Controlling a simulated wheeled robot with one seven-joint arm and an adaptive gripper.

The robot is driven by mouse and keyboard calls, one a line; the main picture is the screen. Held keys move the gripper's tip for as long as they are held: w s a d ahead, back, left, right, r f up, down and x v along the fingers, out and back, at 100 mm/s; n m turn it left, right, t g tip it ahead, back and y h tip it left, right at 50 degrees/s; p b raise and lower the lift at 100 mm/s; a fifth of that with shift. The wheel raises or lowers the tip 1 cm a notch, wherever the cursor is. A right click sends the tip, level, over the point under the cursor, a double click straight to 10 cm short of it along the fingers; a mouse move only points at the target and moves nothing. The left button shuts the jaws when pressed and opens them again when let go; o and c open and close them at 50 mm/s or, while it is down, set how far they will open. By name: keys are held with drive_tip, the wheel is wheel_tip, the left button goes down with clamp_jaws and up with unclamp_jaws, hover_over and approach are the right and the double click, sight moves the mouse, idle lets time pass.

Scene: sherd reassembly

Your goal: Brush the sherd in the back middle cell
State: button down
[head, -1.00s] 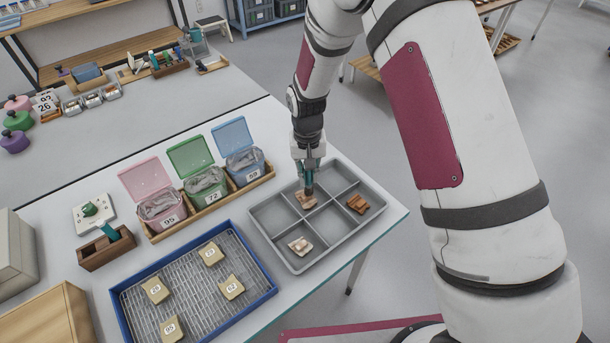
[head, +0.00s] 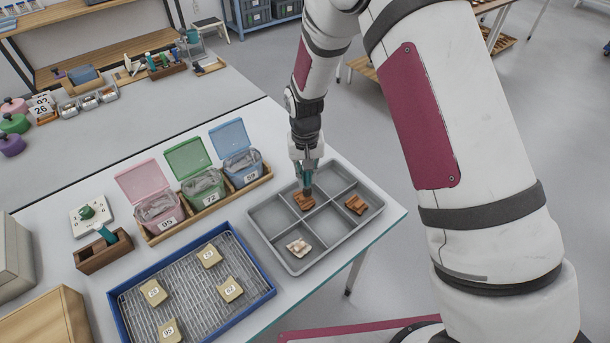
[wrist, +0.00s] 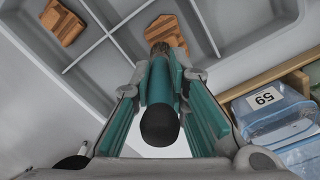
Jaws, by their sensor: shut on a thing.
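My gripper (head: 308,170) is shut on a brush (wrist: 160,125) with a dark rounded handle end, and points down over the grey divided tray (head: 282,265). The brush's bristles (wrist: 158,47) are at the sherd (head: 304,203) in the back middle cell; in the wrist view they overlap the edge of this orange-brown sherd (wrist: 168,32). Whether they press on it is hard to tell. A similar brown sherd (head: 355,204) lies in another cell. A pale, whitish sherd (head: 299,246) lies in a cell nearer the front.
Pink (head: 158,207), green (head: 203,184) and blue (head: 243,166) lidded bins stand open in a wooden holder behind the tray. A blue-rimmed rack (head: 122,313) with several numbered tan pieces is at front left. A wooden block (head: 103,254) with a teal-handled tool stands farther left.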

drive_tip(key=shift+r+p, duration=0.9)
drive_tip(key=shift+r, duration=2.1)
drive_tip(key=shift+r+p, duration=0.4)
drive_tip(key=shift+r, duration=1.1)
